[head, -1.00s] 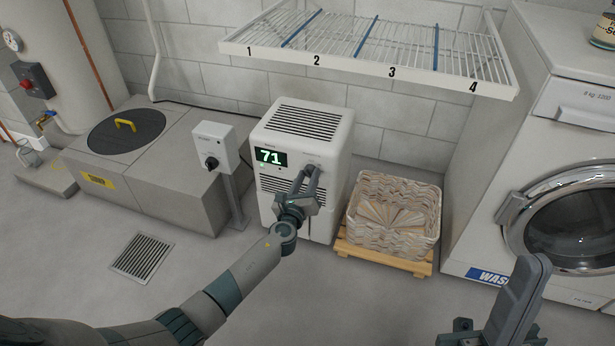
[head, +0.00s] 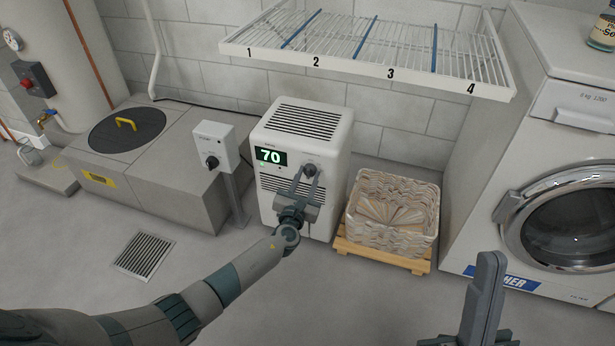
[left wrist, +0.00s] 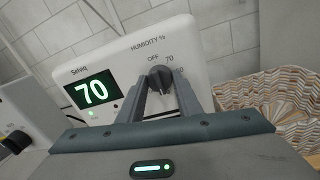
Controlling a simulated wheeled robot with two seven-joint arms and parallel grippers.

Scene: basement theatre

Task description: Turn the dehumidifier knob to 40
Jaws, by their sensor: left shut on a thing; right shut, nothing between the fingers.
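The white dehumidifier (head: 270,215) stands against the wall, with vents on top and front. Its lit display (head: 271,156) reads 70, also in the left wrist view (left wrist: 91,92). The dark round knob (left wrist: 160,78) sits right of the display under "HUMIDITY %"; it also shows in the head view (head: 310,169). OFF and 70 are printed above it; another mark at its right is partly hidden. My left gripper (left wrist: 162,92) is shut on the knob, one finger on each side. My right gripper (head: 490,262) is shut and empty at the lower right, away from the dehumidifier.
A grey switch box on a post (head: 213,146) stands close left of the dehumidifier. A woven basket (head: 430,215) on a wooden pallet stands close right. A numbered wire shelf (head: 370,62) hangs above. A washing machine (head: 480,220) is at right. The floor in front is clear.

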